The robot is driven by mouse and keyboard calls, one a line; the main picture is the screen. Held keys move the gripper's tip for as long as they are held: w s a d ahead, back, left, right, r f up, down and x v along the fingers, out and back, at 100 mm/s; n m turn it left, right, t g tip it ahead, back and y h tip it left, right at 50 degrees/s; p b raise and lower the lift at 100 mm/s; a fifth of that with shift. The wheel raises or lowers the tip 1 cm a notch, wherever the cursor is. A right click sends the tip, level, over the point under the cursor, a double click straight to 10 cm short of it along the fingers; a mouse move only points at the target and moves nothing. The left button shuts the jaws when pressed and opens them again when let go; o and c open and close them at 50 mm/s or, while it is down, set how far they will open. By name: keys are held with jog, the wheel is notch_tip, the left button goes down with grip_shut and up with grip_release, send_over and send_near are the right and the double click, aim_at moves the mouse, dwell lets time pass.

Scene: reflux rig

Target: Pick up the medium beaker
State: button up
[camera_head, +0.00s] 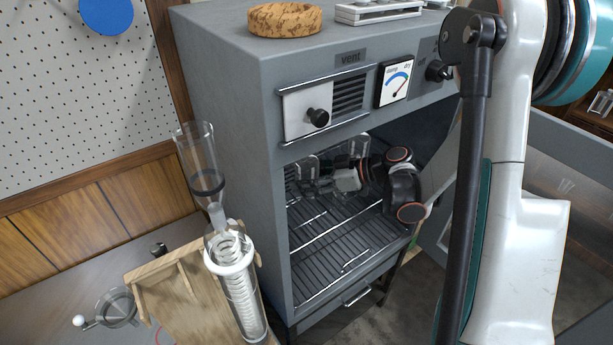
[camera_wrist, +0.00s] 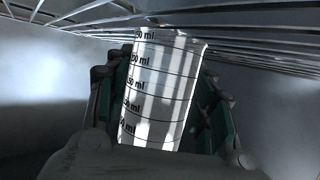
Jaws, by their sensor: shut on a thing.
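A clear beaker with black ml graduation lines (camera_wrist: 160,90), which I take as the medium beaker, stands between my fingers in the wrist view, slightly tilted in the picture. My gripper (camera_wrist: 166,100) is shut on it, with one finger on each side. In the head view my gripper (camera_head: 322,182) reaches into the open drying oven from the right, above the wire shelf (camera_head: 335,235). Glassware shows faintly around the fingers there, and the held beaker is hard to make out. I cannot tell whether its base touches the shelf.
The grey oven (camera_head: 235,120) closes in the gripper at left and top; wire racks (camera_wrist: 255,45) show close above the beaker. The open oven door (camera_head: 575,155) is at right. A glass condenser (camera_head: 240,285) stands left outside the oven. A cork ring (camera_head: 285,20) lies on top.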

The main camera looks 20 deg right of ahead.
aim_at(309, 168)
jog(key=shift+r+p, duration=0.4)
jog(key=shift+r, duration=0.2)
jog(key=shift+s+d+r+p, duration=0.1)
jog(key=shift+d+r+p, duration=0.1)
jog(key=shift+r+p, duration=0.35)
jog(key=shift+s+d+r+p, duration=0.1)
jog(key=shift+d+r+p, duration=0.1)
jog(key=shift+r, duration=0.5)
jog(key=s+d+p, duration=0.1)
jog(key=s+d, duration=0.2)
jog(key=d, duration=0.1)
jog(key=s+d+p, duration=0.1)
jog(key=s+d, duration=0.2)
jog(key=d, duration=0.2)
jog(key=s+d+p, duration=0.1)
jog(key=s+d, duration=0.2)
jog(key=d, duration=0.2)
jog(key=shift+s+d+f, duration=0.1)
jog(key=shift+d+f, duration=0.05)
jog(key=shift+d, duration=0.1)
